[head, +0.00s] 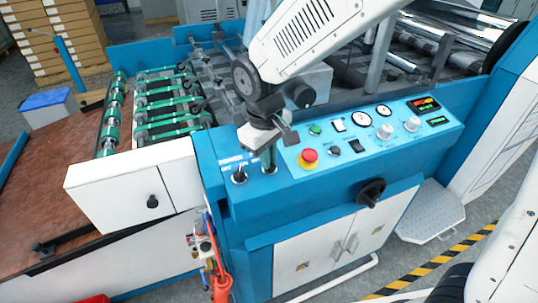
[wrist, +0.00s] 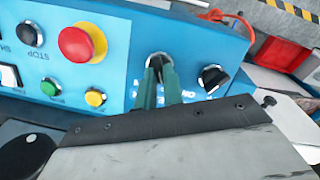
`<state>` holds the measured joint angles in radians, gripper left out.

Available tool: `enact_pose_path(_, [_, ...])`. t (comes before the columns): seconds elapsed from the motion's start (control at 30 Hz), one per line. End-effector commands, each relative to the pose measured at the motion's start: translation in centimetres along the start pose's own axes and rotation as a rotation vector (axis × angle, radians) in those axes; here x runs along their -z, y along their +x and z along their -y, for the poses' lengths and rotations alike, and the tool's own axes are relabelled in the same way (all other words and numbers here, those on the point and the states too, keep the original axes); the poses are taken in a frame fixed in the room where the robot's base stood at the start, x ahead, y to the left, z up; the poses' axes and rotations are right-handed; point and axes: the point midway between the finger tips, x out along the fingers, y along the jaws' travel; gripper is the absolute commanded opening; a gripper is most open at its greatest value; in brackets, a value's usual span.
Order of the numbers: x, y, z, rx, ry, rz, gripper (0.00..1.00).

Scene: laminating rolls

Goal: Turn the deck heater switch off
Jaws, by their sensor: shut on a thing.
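My gripper (head: 269,158) reaches down to the left end of the blue control panel. Its green fingers (wrist: 159,68) are shut on a rotary switch (wrist: 156,57), which they mostly hide. In the wrist view only part of this switch's bright collar shows. A second black rotary switch (head: 239,175) stands just left of it, apart from the fingers. In the wrist view this second switch (wrist: 213,78) is on the right, its handle slanted.
A red emergency button (head: 308,157) stands right of my gripper. A black handwheel (head: 371,192) juts from the front. Green-banded rollers (head: 165,105) lie left.

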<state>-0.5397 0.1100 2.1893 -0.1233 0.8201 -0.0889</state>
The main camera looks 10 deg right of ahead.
Motion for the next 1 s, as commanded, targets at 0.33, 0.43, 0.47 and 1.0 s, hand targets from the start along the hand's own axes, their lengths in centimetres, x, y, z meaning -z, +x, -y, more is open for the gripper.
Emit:
enact_pose_path(0.33, [-0.37, 0.39, 0.16, -0.015, -0.091, 0.012, 0.0])
enact_pose_path(0.43, [-0.39, 0.4, 0.16, -0.016, -0.097, 0.012, 0.0])
enact_pose_path(0.47, [-0.39, 0.41, 0.16, -0.016, -0.098, 0.013, 0.0])
enact_pose_path(1.0, [-0.3, 0.31, 0.15, -0.016, -0.098, 0.01, 0.31])
